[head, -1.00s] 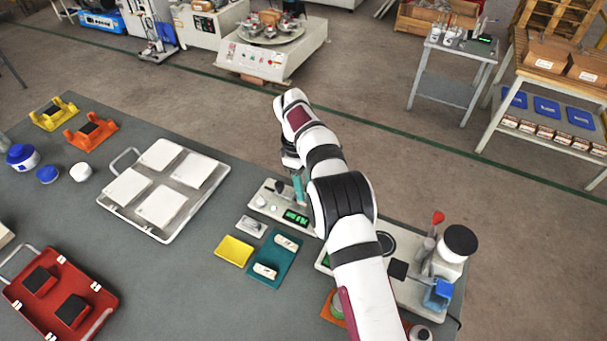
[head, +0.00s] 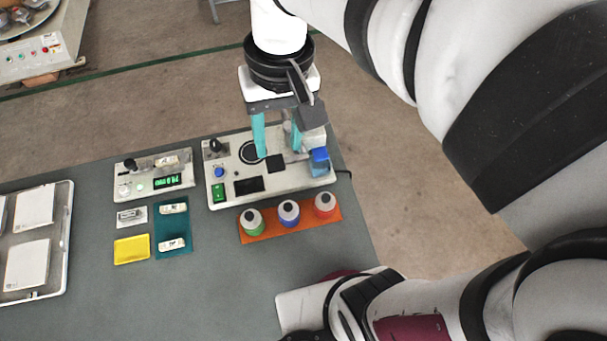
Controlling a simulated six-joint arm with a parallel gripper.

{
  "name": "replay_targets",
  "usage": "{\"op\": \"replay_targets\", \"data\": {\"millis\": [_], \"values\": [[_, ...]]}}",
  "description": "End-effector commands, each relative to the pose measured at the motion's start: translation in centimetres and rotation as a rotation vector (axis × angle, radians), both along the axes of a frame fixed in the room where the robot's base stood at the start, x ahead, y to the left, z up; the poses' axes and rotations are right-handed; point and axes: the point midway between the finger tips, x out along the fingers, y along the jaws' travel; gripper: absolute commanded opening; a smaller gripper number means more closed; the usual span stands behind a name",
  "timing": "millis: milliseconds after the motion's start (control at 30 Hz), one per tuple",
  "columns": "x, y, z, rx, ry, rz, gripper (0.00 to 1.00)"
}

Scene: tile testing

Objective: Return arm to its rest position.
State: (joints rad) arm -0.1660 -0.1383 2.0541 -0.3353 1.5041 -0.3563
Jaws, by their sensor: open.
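My gripper (head: 277,137) hangs at the upper middle of the head view with its teal fingers apart and nothing between them. It points down over the larger white instrument (head: 213,172), which has a ring-marked circle, a black pad, a blue button and a green switch. The fingers hide part of this instrument; I cannot tell how high above it they are. My arm's white and black links fill the right side of the view.
An orange rack (head: 263,237) holds green, blue and red capped bottles. Left of it are a teal tray (head: 172,228), a yellow pad (head: 132,249) and a small unit with a green display (head: 167,181). A white-tiled tray (head: 66,225) stands farther left.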

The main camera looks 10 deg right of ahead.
Motion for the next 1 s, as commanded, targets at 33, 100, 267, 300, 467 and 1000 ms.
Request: {"op": "replay_targets", "data": {"millis": [33, 100, 267, 300, 467, 1000], "values": [[-3.6, -1.4, -0.9, 0.014, 0.003, -0.149, 0.48], [-7.5, -2.4, -2.6, 0.031, 0.014, -0.331, 0.48], [-11.5, -2.9, -5.1, 0.048, 0.03, -0.528, 0.48], [-11.8, -2.9, -5.3, 0.049, 0.031, -0.539, 0.48], [-11.8, -2.9, -5.3, 0.048, 0.034, -0.538, 0.48], [-11.8, -2.9, -5.3, 0.047, 0.034, -0.534, 0.48]]}}
